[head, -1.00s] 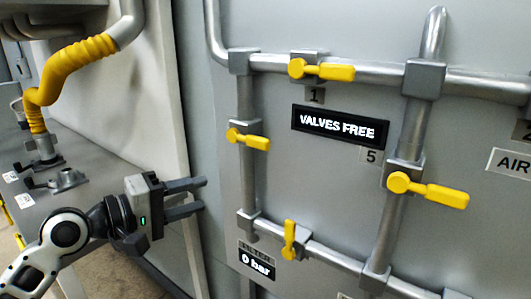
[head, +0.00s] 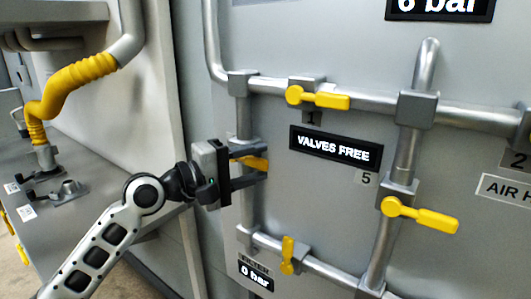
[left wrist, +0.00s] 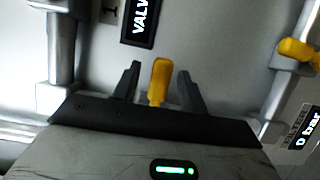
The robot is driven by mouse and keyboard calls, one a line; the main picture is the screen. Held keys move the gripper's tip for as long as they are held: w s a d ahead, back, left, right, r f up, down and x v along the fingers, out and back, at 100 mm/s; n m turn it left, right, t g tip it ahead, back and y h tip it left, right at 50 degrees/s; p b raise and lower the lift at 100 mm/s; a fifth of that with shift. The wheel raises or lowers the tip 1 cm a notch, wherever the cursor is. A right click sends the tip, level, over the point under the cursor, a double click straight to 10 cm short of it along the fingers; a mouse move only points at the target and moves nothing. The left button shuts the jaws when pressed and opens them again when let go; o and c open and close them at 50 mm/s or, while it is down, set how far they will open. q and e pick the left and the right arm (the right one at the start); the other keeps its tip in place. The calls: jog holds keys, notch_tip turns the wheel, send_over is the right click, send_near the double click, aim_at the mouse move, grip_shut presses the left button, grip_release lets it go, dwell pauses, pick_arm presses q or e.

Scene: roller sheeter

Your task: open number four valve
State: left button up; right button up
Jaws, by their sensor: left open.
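A yellow valve handle (head: 256,163) sits on the left vertical pipe of the panel, partly hidden by my gripper in the head view. My left gripper (head: 266,163) is open with its fingers on either side of this handle. In the left wrist view the handle (left wrist: 159,82) stands between the two open fingers (left wrist: 158,85), with gaps on both sides. I cannot read a number by this handle. My right gripper is not in view.
Other yellow handles are at the top (head: 318,98), right (head: 420,214) and bottom (head: 288,255) of the pipework. A "VALVES FREE" display (head: 335,148) is right of my gripper. A "0 bar" display (head: 256,277) is below. A yellow hose (head: 75,80) hangs at left.

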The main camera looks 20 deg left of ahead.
pick_arm(q)
jog(key=shift+x, duration=1.4)
grip_shut()
